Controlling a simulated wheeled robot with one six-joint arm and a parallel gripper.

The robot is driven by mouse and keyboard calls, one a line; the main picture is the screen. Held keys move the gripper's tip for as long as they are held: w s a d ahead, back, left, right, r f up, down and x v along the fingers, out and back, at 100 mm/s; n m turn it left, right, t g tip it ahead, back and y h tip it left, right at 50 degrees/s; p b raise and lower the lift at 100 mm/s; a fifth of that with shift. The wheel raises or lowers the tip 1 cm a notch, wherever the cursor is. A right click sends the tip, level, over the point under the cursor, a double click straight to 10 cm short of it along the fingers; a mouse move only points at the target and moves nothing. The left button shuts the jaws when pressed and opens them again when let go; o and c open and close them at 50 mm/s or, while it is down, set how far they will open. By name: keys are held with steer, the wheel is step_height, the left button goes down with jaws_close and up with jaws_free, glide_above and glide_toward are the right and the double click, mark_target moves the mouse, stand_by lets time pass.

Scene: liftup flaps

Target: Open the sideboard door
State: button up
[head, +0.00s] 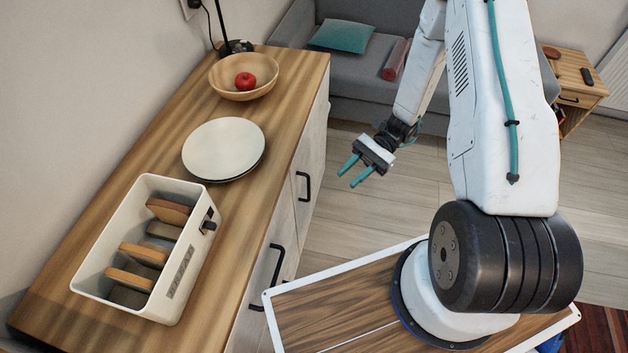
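The sideboard (302,128) runs along the left wall, with a wooden top and pale front doors. One black handle (304,187) is on the farther part of the front. A second, longer black handle (268,278) is on the nearer part. The front looks closed, though I see it at a steep angle. My gripper (353,175) is in the air to the right of the farther handle, apart from it. Its two teal fingers are spread with nothing between them and point toward the lower left.
On the sideboard top stand a white toaster-like box (172,302) with bread slices, a white plate (224,148) and a wooden bowl (227,92) with a red apple (245,81). A grey sofa (356,70) and a small wooden table (578,75) are behind. Floor (345,215) between is clear.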

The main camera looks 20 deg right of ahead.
steer(key=w+a+f+m+t+y, duration=0.1)
steer(key=w+f+m+t+y, duration=0.2)
steer(key=w+f+m+t, duration=0.4)
steer(key=a+n+g, duration=0.1)
steer(key=a, duration=0.6)
steer(key=shift+s+a+f+n, duration=0.3)
steer(key=shift+s+f+n, duration=0.1)
steer(key=shift+s+f, duration=0.05)
jaws_close()
